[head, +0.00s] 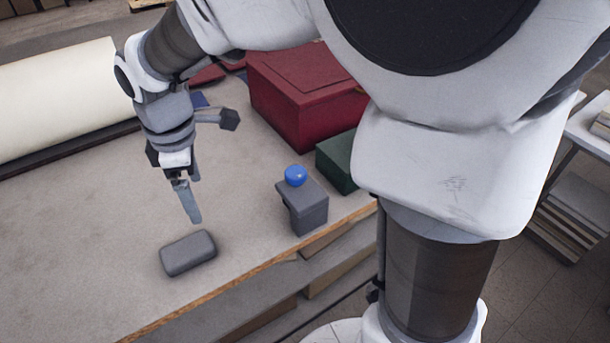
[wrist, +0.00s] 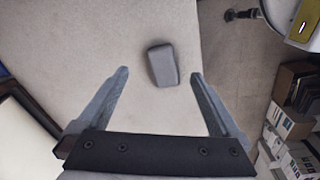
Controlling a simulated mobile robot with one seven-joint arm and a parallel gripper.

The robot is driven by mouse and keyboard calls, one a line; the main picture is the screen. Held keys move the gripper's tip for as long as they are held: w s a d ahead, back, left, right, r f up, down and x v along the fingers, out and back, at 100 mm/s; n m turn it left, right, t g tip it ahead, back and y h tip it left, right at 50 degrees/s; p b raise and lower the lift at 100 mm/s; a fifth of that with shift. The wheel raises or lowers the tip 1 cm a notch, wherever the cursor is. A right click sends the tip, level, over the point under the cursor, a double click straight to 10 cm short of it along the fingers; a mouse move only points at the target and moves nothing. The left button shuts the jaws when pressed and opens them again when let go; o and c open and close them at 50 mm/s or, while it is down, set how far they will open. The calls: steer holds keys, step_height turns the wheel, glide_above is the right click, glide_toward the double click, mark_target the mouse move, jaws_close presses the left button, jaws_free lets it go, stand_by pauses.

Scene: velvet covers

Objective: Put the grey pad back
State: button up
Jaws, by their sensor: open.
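The grey pad (head: 188,253) is a rounded block lying flat on the table, near its front edge in the head view. It also shows in the wrist view (wrist: 162,65), ahead of the fingertips and a little right of the middle between them. My gripper (head: 190,205) is above the table, behind and above the pad in the head view. In the wrist view my gripper (wrist: 160,75) has its two fingers wide apart with nothing between them. The gripper does not touch the pad. No clear place for the pad can be made out.
A grey box-shaped stand (head: 305,208) with a blue ball (head: 296,176) on top is at the table's front edge. Behind it are a dark green box (head: 338,162) and a large red box (head: 300,95). A cream roll (head: 55,98) lies at the left. Table around the pad is clear.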

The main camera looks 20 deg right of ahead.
steer(key=s+d+r+m+t, duration=0.2)
steer(key=s+d+r+m, duration=0.1)
steer(key=s+d+m, duration=0.3)
steer(key=s+d+r+m+t, duration=0.2)
steer(key=s+d+r+m, duration=0.2)
steer(key=s+d+m, duration=0.3)
steer(key=shift+d+m+t, duration=0.3)
steer(key=shift+d+m, duration=1.6)
steer(key=shift+d, duration=0.4)
